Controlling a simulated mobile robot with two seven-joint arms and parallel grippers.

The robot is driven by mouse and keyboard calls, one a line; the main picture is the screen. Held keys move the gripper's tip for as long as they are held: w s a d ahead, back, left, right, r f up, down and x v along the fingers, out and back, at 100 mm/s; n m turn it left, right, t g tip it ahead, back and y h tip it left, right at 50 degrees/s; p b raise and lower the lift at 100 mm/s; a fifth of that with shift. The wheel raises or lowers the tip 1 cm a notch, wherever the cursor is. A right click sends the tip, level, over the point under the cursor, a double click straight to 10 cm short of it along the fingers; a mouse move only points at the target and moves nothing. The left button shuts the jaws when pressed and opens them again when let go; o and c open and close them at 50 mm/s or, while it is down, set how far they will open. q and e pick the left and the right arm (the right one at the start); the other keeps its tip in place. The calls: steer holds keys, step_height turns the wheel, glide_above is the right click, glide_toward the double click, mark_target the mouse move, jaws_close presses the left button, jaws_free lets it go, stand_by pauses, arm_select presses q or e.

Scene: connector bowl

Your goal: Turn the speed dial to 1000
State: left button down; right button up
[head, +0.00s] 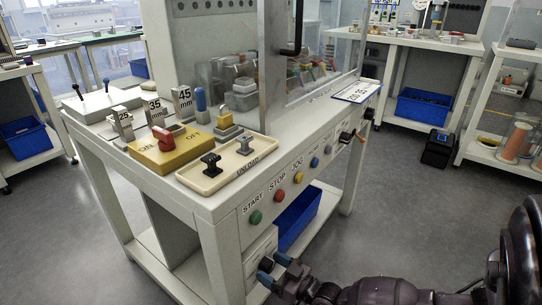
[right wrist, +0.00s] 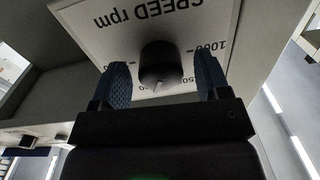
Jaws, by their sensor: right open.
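The speed dial is a black round knob (right wrist: 158,62) on a white plate (right wrist: 105,30) marked "SPEED rpm", seen upside down in the right wrist view. A pale pointer mark shows at the knob's lower edge, away from the "1000" label at its right. The other scale numbers are partly hidden by my gripper. My right gripper (right wrist: 162,83) is open, with one blue finger pad on each side of the knob and gaps visible. In the head view my right gripper (head: 274,270) is at the plate low on the bench front. My left gripper is not in view.
The white bench (head: 190,200) carries a yellow ON/OFF block (head: 160,155) and a beige tray (head: 215,178). START, STOP and JOG buttons line its front edge above the dial plate. A blue bin (head: 300,218) sits beneath.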

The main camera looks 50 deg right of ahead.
steer(key=shift+w, duration=0.1)
steer(key=c, duration=0.9)
